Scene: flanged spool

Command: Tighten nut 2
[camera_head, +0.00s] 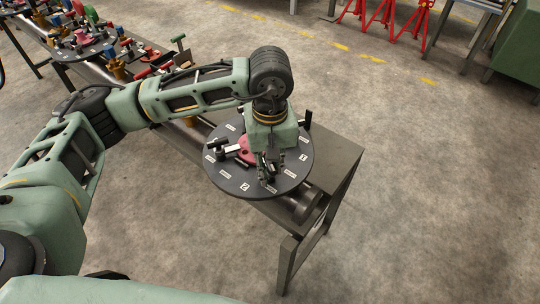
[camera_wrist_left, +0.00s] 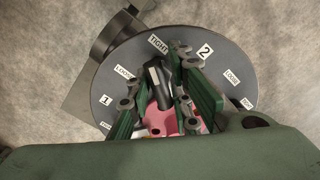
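The round dark flange (camera_head: 222,180) lies flat on a metal bench, with white labels around its rim and a pinkish-red centre (camera_head: 244,150). In the left wrist view the flange (camera_wrist_left: 237,85) shows the labels 1, 2, TIGHT and LOOSE. A dark lever-like piece with a pale end (camera_wrist_left: 160,86) stands near the label TIGHT beside label 2; I cannot tell for sure that it is nut 2. My left gripper (camera_head: 269,176) points down over the flange near label 2. In the wrist view its green fingers (camera_wrist_left: 163,85) are apart on either side of the dark piece. My right gripper is not in view.
Other dark levers stand on the flange at left (camera_head: 215,145) and upper right (camera_head: 307,118). The bench (camera_head: 338,158) runs to the upper left, where several coloured valves and handles stand. Red stands (camera_head: 385,15) and a green cabinet (camera_head: 518,45) are far back. The floor at right is clear.

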